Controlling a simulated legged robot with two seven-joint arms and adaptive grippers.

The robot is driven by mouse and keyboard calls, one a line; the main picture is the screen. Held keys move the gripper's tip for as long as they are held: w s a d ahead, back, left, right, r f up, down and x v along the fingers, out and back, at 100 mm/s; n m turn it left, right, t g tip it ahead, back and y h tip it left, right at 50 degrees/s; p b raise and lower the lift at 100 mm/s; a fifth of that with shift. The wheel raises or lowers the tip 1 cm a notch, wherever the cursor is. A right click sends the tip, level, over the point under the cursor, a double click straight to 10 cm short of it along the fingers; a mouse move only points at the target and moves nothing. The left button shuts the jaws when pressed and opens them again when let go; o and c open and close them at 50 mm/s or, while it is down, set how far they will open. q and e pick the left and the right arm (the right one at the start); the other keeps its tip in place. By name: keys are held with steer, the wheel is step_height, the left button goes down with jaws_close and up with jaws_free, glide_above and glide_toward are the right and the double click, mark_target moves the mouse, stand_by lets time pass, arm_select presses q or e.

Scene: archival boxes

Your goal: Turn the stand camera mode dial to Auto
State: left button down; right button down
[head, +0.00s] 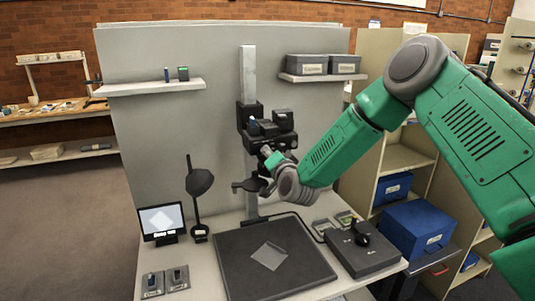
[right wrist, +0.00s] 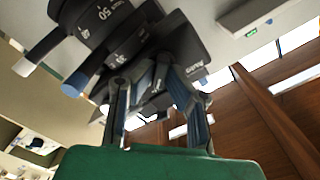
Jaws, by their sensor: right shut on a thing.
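The stand camera (head: 268,128) is a black body on a grey upright column (head: 249,75) in front of the grey panel. My right gripper (head: 270,160) reaches its lower front from the right. In the right wrist view, the fingers of my right gripper (right wrist: 160,80) are shut on a dark part under the camera body, which appears to be the mode dial (right wrist: 157,97). Small white lettering (right wrist: 194,76) shows beside the fingers, too tilted to read surely. The dial's pointer and setting are hidden or unclear. My left gripper is not in view.
Below the camera are a dark baseboard (head: 240,275) with a pale sheet (head: 269,256), a small screen (head: 162,221), a lamp (head: 199,183) and a joystick box (head: 362,247). Blue boxes (head: 416,229) stand at right.

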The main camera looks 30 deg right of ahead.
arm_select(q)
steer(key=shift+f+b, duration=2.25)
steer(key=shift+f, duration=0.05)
arm_select(e)
steer(key=shift+r+n, duration=0.15)
steer(key=shift+n, duration=4.85)
steer(key=shift+r+n, duration=0.1)
steer(key=shift+n, duration=4.9)
steer(key=c, duration=1.6)
jaws_free()
steer(key=shift+d+f, duration=0.1)
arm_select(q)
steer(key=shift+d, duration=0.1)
